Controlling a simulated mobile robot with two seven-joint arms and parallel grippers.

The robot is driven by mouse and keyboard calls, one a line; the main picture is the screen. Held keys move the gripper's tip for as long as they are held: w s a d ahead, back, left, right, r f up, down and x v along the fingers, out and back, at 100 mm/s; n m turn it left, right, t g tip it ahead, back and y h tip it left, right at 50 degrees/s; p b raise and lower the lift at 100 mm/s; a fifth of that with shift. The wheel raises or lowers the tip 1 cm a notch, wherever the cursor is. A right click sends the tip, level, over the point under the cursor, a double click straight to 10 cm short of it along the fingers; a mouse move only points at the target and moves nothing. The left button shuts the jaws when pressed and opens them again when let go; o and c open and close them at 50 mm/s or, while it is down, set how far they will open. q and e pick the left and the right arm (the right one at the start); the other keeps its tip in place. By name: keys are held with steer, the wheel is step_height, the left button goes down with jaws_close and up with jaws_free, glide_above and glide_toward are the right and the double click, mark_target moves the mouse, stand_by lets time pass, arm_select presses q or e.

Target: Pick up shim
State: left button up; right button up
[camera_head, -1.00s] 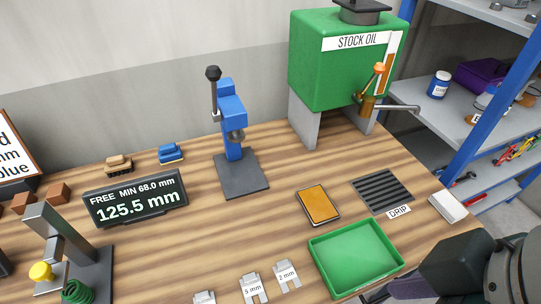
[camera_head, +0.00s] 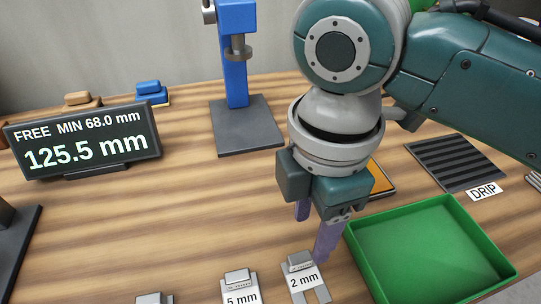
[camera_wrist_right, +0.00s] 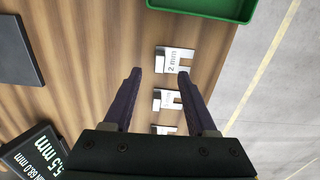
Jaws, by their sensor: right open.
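A silver forked shim labelled 2 mm (camera_head: 302,276) lies on the wooden bench at the front; it also shows in the right wrist view (camera_wrist_right: 174,61). A shim labelled 5 mm (camera_head: 240,288) lies to its left, and the edge of a third shim (camera_head: 154,299) shows further left. My right gripper (camera_head: 314,232) is open and empty, pointing down above the bench, with its purple fingers just behind the 2 mm shim. In the right wrist view the fingers (camera_wrist_right: 160,74) are apart, with the shims below and between them. My left gripper is out of view.
A green tray (camera_head: 352,238) stands just right of the 2 mm shim. A blue press (camera_head: 234,60) on a dark base stands behind. The display (camera_head: 80,140) reads 125.5 mm. A drip grate (camera_head: 455,162) is at right. Bench between display and shims is clear.

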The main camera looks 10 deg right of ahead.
mark_target(305, 256)
step_height(305, 256, down, 7)
steer(key=shift+r+b, duration=0.1)
steer(key=shift+b, duration=0.3)
jaws_close()
stand_by(0.5)
